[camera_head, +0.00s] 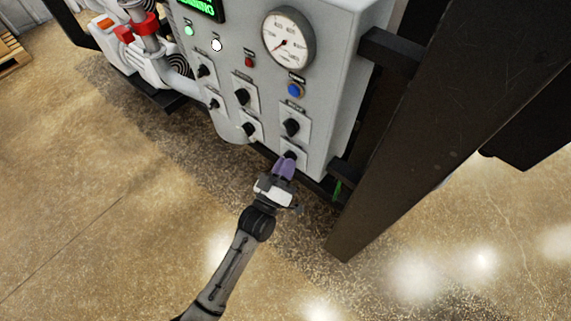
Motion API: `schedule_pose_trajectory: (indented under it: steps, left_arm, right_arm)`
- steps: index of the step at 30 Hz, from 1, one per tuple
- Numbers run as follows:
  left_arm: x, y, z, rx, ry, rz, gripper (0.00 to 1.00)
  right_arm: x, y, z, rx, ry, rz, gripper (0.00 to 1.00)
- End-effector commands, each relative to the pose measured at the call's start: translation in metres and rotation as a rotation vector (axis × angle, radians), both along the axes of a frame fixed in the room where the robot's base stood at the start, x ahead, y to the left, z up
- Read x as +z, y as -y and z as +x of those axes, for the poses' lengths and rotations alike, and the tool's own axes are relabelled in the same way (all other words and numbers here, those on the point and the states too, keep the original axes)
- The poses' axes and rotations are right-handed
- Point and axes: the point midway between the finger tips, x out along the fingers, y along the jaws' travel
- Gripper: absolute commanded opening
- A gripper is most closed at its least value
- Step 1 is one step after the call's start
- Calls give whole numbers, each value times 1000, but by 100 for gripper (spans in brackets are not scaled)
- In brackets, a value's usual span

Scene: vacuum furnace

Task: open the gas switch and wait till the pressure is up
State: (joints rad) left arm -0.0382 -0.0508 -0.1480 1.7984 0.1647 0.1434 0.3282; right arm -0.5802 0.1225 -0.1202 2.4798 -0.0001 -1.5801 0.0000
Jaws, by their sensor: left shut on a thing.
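The furnace's grey control panel (340,60) carries several black rotary switches. My left gripper (287,160) is shut on the black knob of the lowest switch at the right (291,154); the fingers hide part of the knob and its plate. The labels are too small to read, so I cannot tell from text which switch is the gas switch. The round pressure gauge (288,42) is at the top of the panel, with a red needle pointing to the lower left. My right gripper is not in view.
A green display (202,8), a lit green lamp (189,31), a white lamp (216,45), a red button (249,62) and a blue button (294,90) are on the panel. A dark beam (400,140) stands to the right. The floor in front is clear.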

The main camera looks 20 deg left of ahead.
Motion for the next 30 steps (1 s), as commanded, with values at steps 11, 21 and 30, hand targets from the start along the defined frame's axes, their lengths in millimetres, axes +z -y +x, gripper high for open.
schedule_pose_trajectory:
  steps: [11, 21, 30]
  left_arm:
    - [2, -2, 1, 0, 27, 77, 0]
    - [2, -4, 2, -1, 113, 351, 0]
    - [3, -5, 3, -1, 200, 617, 0]
  right_arm:
    - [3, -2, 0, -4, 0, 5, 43]
    - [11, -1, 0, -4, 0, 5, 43]
    - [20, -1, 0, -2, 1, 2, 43]
